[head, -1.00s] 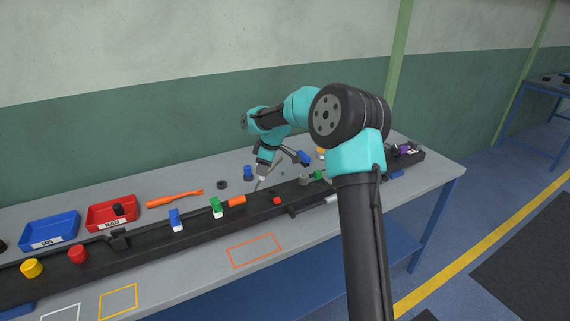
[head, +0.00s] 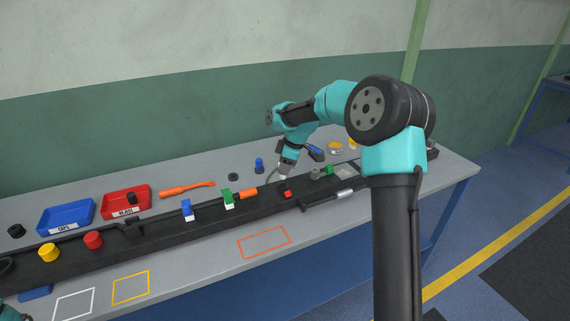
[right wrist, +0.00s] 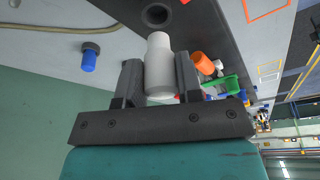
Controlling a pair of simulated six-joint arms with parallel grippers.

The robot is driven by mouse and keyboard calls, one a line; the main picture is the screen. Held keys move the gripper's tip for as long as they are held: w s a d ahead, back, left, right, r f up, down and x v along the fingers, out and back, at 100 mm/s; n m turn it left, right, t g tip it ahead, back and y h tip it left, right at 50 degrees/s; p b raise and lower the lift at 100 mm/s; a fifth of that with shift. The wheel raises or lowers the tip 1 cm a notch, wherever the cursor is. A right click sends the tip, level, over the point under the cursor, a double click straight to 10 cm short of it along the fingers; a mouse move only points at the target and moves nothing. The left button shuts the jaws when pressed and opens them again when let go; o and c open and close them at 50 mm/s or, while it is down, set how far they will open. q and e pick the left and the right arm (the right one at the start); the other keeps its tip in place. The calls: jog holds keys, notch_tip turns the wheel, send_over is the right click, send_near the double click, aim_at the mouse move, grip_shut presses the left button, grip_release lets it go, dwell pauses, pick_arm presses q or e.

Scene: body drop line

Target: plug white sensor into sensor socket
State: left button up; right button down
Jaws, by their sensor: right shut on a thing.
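My right gripper (head: 287,170) is above the dark line at the middle of the head view, pointing down. In the right wrist view its two fingers (right wrist: 160,80) are shut on the white sensor (right wrist: 159,62), a pale cylinder. The sensor's free end points toward a round dark socket hole (right wrist: 157,15) in the dark line. The sensor is apart from the hole in the picture. In the head view the hole cannot be made out. My left gripper does not show; only a teal bit of arm is at the lower left corner.
The dark line (head: 170,235) runs along the table. Beside the gripper are a red block (head: 287,193), an orange cylinder (head: 248,193), a green-and-white block (head: 228,198) and a blue peg (head: 259,164). A pale cable (right wrist: 40,28) curves nearby. Blue and red trays stand left.

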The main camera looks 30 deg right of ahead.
aim_at(285, 177)
jog(key=shift+f, duration=1)
jog(key=shift+f, duration=1.55)
dwell(1.0)
jog(key=c, duration=0.7)
grip_release()
jog(key=v, duration=1.7)
jog(key=shift+r, duration=0.25)
jog(key=shift+f, duration=0.1)
